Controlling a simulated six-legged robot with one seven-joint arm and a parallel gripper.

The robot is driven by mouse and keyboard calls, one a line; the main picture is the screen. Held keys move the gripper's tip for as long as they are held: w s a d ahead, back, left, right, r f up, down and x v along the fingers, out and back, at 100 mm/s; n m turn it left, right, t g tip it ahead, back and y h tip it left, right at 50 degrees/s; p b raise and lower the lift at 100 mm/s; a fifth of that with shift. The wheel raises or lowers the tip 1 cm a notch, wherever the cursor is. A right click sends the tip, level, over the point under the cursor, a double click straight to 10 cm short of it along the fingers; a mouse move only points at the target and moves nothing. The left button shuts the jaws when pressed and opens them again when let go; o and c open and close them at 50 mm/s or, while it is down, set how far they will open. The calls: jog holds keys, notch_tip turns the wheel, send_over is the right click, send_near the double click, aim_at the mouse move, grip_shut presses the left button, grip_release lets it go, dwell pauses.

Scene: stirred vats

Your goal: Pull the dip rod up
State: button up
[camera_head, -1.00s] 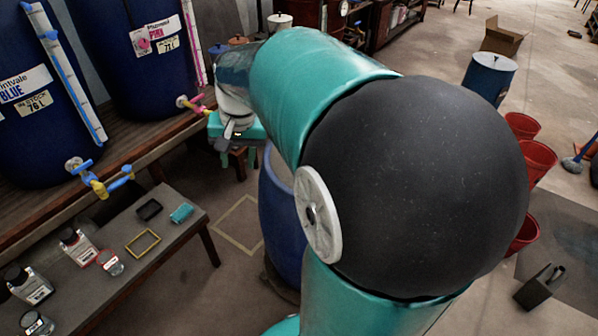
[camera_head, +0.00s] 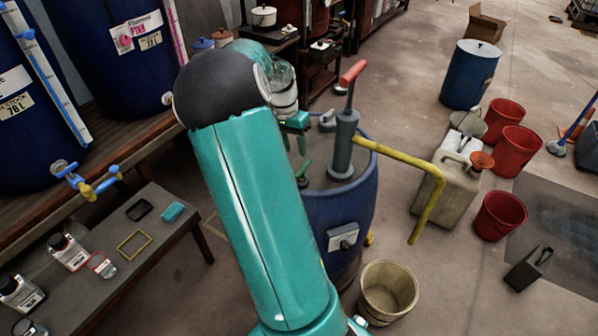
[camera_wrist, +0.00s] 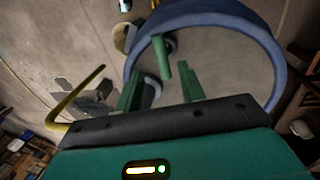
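A blue vat (camera_head: 345,215) with a grey top stands in the middle of the head view. A short green upright piece (camera_head: 303,170), which looks like the dip rod's grip, shows at the vat's left side, partly hidden by my arm. In the wrist view a green grip (camera_wrist: 162,56) stands within the blue rim (camera_wrist: 262,38), just beyond my fingertips and between them in the picture. My gripper (camera_wrist: 160,87) has its two green fingers apart, with nothing seen clamped. In the head view my gripper (camera_head: 297,138) is above the vat's far left part.
A grey hand pump (camera_head: 342,145) with a red handle and yellow spout (camera_head: 432,190) stands on the vat, right of my gripper. A beige bucket (camera_head: 388,290) and a jerrycan (camera_head: 445,190) stand nearby. A low bench (camera_head: 165,245) with bottles is left.

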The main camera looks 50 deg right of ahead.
aim_at(299, 170)
jog(key=f, duration=0.3)
jog(key=s+f, duration=0.1)
jog(key=f, duration=0.2)
jog(key=s+f, duration=0.1)
jog(key=f, duration=0.2)
jog(key=shift+f, duration=0.4)
jog(key=shift+c, duration=0.4)
grip_shut()
